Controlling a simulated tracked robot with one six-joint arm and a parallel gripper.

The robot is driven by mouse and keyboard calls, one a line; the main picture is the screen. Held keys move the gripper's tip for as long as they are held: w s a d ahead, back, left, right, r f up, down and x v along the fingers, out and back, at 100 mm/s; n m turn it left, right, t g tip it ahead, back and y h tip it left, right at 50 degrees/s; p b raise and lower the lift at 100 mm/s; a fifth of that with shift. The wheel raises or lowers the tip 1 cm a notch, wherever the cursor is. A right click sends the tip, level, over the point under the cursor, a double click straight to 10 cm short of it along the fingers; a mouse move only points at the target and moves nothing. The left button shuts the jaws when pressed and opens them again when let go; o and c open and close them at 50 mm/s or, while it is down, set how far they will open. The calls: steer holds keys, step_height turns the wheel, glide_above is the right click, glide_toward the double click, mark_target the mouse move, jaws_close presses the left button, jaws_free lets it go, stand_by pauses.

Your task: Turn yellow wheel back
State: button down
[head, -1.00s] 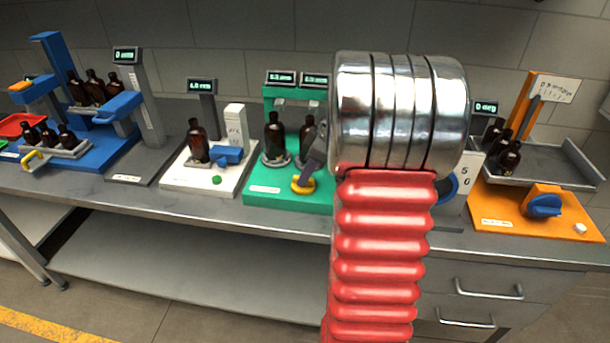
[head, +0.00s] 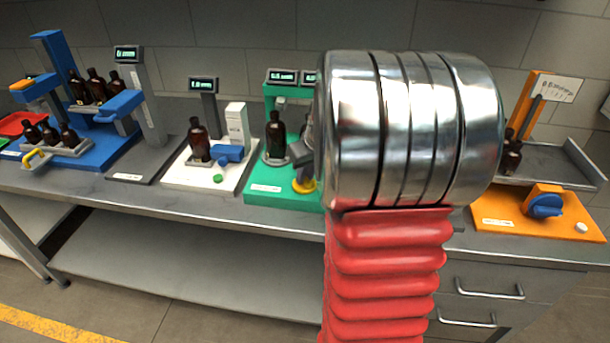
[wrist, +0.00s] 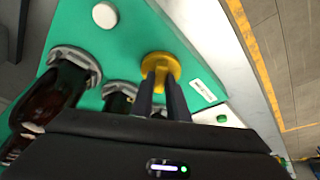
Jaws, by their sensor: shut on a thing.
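The yellow wheel (wrist: 166,62) sits on the green station base (wrist: 130,32), near its front edge. In the wrist view my gripper (wrist: 161,76) has both dark fingers close together at the wheel, shut on its near part. One amber bottle (head: 275,134) stands on a round holder of the green station. In the wrist view an amber bottle (wrist: 52,100) in a grey holder lies left of my gripper, with another holder partly hidden.
Left of the green station stands a white station (head: 205,172) with a bottle, a blue part and a green button. An orange station (head: 545,215) with a blue knob is at the right. The shelf below the bench is clear.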

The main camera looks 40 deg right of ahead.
steer(key=m+h, duration=0.1)
steer(key=m, duration=0.2)
steer(key=m+g+h, duration=0.1)
steer(key=m, duration=0.2)
steer(key=shift+a, duration=0.2)
steer(key=m+g, duration=0.1)
steer(key=m, duration=0.2)
steer(key=m+g+h, duration=0.1)
steer(key=m, duration=0.2)
steer(key=shift+w+f+m+g, duration=0.1)
steer(key=shift+w+m+g, duration=0.1)
steer(key=shift+m+g, duration=0.15)
steer(key=m+g, duration=0.1)
steer(key=m, duration=0.2)
steer(key=m+g, duration=0.1)
steer(key=m, duration=0.3)
steer(key=shift+w+g, duration=0.2)
steer(key=shift+g, duration=0.05)
steer(key=m+g, duration=0.1)
steer(key=m, duration=0.2)
steer(key=m+y, duration=0.1)
steer(key=m, duration=0.2)
steer(key=shift+w+d+g, duration=0.1)
steer(key=shift+w+g, duration=0.05)
steer(key=shift+g, duration=0.25)
steer(key=c, duration=1.7)
jaws_free()
steer(key=shift+w+r, duration=0.1)
steer(key=shift+r, duration=0.1)
